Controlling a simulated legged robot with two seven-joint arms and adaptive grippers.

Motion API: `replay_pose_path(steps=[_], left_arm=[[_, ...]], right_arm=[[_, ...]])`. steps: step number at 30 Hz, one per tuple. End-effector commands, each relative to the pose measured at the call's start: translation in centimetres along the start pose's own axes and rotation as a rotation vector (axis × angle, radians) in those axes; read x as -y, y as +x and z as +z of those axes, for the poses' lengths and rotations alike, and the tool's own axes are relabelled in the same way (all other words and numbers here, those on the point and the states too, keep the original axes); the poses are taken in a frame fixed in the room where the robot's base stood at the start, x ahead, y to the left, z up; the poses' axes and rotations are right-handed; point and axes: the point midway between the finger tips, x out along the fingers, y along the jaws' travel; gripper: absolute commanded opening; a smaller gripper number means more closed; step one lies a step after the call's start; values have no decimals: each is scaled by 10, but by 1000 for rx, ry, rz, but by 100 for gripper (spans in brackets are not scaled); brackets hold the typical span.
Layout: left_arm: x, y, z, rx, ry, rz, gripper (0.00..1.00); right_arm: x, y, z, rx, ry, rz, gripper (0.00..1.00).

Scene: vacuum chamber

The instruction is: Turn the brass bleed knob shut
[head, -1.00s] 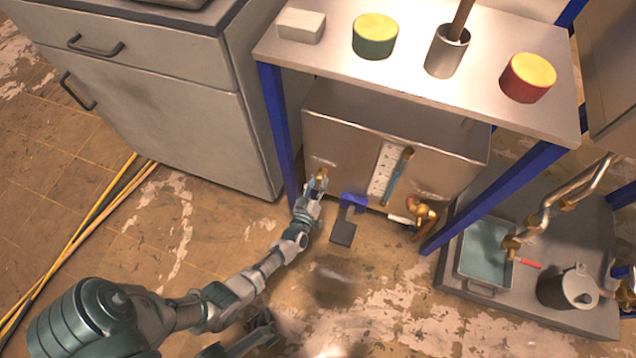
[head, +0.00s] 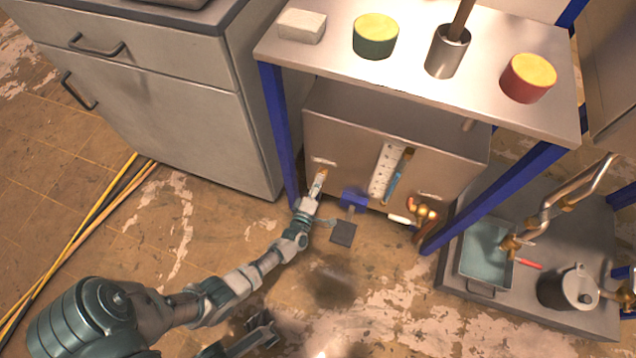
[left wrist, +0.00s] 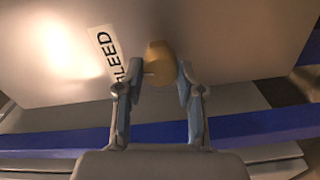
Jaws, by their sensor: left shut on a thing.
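The brass bleed knob (left wrist: 158,62) sits on the front of a metal box, beside a white label of which "LEED" can be read in the left wrist view. In the head view the knob (head: 322,173) is at the box's lower left, mostly covered by my gripper. My left gripper (left wrist: 157,85) has one finger on each side of the knob and is shut on it. It also shows in the head view (head: 319,181), reaching up from the floor side. The knob's far side is hidden.
The metal box (head: 340,125) stands under a bench (head: 400,70) with blue legs. A grey cabinet (head: 190,120) stands left. Open floor lies in front.

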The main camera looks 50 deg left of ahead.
Motion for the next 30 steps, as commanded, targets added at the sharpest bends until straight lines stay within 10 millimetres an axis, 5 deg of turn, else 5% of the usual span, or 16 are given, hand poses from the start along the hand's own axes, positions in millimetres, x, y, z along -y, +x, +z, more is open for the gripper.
replay_pose_path(steps=[12, 29, 30], left_arm=[[6, -1, -4, -6, -198, -7, 2], [7, -2, -4, -7, -229, -9, 2], [7, -2, -4, -7, -229, -9, 40]], right_arm=[[0, 0, 0, 0, 0, 0, 0], [0, -1, 0, 0, 0, 0, 0], [0, -1, 0, 0, 0, 0, 0]])
